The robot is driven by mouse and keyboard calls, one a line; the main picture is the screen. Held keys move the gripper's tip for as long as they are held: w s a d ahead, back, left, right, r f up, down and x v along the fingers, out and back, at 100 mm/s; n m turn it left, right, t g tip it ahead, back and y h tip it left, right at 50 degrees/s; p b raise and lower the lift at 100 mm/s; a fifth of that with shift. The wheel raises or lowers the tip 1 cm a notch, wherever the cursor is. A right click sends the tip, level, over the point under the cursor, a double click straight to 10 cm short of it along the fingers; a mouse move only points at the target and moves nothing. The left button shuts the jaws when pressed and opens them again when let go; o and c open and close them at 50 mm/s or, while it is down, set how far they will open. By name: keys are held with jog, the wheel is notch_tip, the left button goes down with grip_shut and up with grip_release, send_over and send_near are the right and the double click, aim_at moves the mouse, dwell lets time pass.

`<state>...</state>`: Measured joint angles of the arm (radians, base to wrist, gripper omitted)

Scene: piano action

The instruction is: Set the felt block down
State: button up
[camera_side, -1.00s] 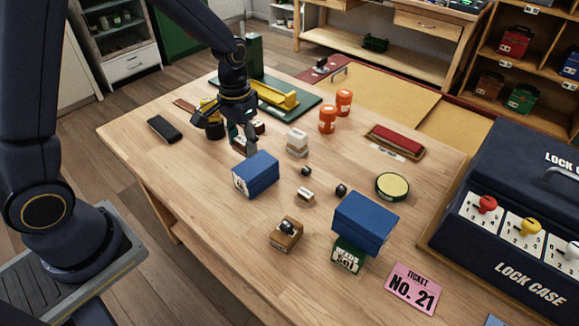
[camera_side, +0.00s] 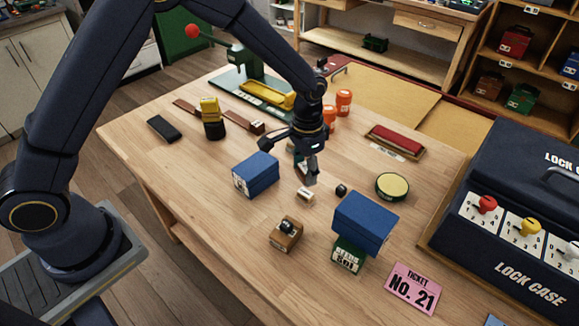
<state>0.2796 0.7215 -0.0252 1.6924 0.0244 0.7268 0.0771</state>
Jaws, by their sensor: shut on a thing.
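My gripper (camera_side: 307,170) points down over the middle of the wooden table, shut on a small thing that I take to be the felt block. The fingers and wrist largely cover it, so its shape and its height over the table are unclear. A small light block with a dark mark (camera_side: 305,195) lies on the table just below the fingertips in the picture. A small dark ball (camera_side: 341,190) lies to the right of the fingers.
A blue box (camera_side: 256,175) stands left of my gripper, and another blue box (camera_side: 364,222) sits on a green base at the front right. A brown wooden block (camera_side: 286,234), orange jars (camera_side: 343,102) and a round yellow-topped tin (camera_side: 392,186) stand around. Front-left table is clear.

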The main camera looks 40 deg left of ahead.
send_over(324, 191)
notch_tip(324, 191, down, 7)
jog(key=shift+s+r, duration=0.15)
jog(key=shift+r, duration=0.05)
jog(key=shift+w+f, duration=0.2)
jog(key=shift+f, duration=1.5)
jog(key=shift+f, duration=0.1)
jog(key=o, duration=1)
